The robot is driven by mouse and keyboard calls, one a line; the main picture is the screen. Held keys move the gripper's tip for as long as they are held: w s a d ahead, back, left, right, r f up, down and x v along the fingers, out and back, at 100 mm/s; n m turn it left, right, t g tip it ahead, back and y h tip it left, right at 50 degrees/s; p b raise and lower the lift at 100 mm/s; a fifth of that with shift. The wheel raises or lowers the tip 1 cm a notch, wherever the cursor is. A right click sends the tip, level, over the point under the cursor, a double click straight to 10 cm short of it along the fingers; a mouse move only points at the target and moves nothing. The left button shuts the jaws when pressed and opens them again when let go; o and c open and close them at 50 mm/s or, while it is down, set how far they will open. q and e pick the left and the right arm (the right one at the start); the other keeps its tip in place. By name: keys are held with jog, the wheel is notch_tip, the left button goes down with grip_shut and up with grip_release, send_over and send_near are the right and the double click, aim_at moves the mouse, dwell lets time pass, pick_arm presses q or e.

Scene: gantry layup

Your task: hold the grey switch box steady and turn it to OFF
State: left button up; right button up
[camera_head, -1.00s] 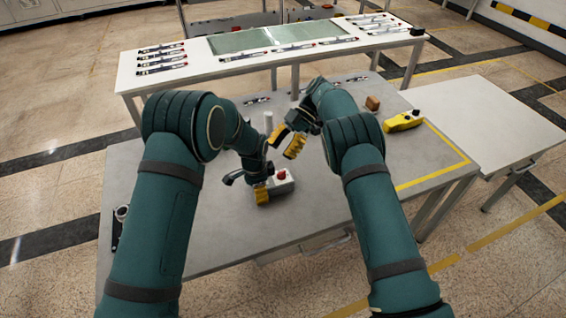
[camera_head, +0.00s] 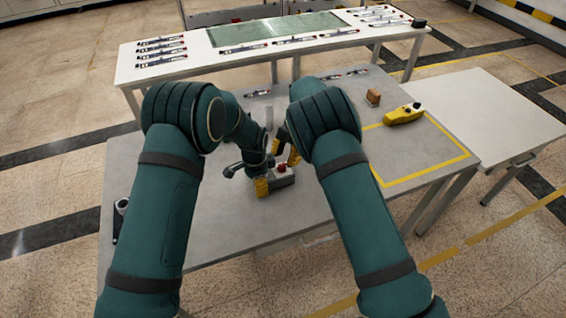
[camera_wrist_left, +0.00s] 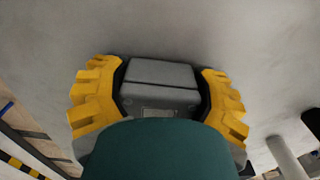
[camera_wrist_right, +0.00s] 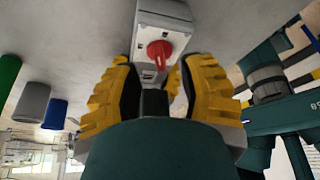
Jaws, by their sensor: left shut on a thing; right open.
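The grey switch box (camera_head: 284,181) sits on the grey table, with a red knob (camera_head: 282,168) on top. My left gripper (camera_head: 262,186) is shut on the box; the left wrist view shows yellow fingers on both sides of the grey box (camera_wrist_left: 160,84). My right gripper (camera_head: 288,152) is open and its fingers are near the knob, partly hidden by my right arm. In the right wrist view the red knob (camera_wrist_right: 159,54) stands just beyond and between the open fingertips (camera_wrist_right: 158,85). I cannot read the switch position.
A yellow pendant (camera_head: 403,115) and a brown block (camera_head: 373,97) lie at the right of the table (camera_head: 225,235), near a yellow-taped area. A white bench (camera_head: 205,66) with several slim parts stands behind.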

aim_at(282, 167)
jog(key=shift+x, duration=1.35)
jog(key=shift+o, duration=0.2)
grip_shut()
